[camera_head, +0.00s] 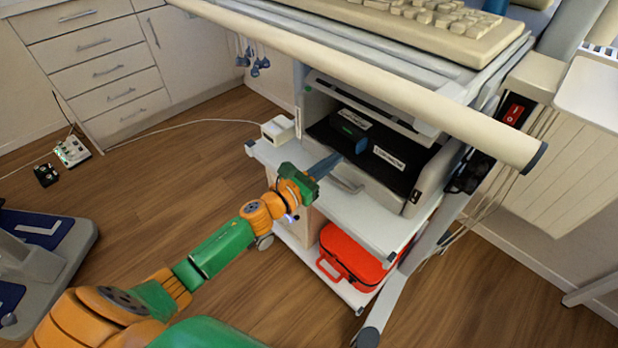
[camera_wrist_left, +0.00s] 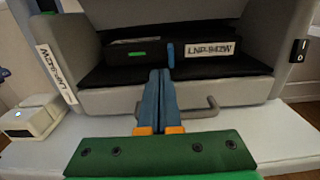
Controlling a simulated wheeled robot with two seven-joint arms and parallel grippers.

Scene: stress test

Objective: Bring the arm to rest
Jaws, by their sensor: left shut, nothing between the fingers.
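My left arm (camera_head: 222,247), orange and green, comes in from the lower left and reaches out to a cart. My left gripper (camera_head: 324,166) is shut and empty, its blue fingers pointing at the open front of a grey device (camera_head: 425,180) on the cart. In the left wrist view the closed fingers (camera_wrist_left: 159,92) stand in front of the device's dark bay, near a grey handle (camera_wrist_left: 200,108). I cannot tell whether the fingertips touch the dark box (camera_wrist_left: 135,52) with a green light inside. My right gripper is not in view.
The cart's white shelf (camera_head: 275,156) lies under the gripper, with a small white device (camera_head: 278,130) at its left. A red case (camera_head: 352,258) sits on the lower shelf. A thick beige bar (camera_head: 400,95) runs above. Open wooden floor (camera_head: 165,185) lies left of the cart.

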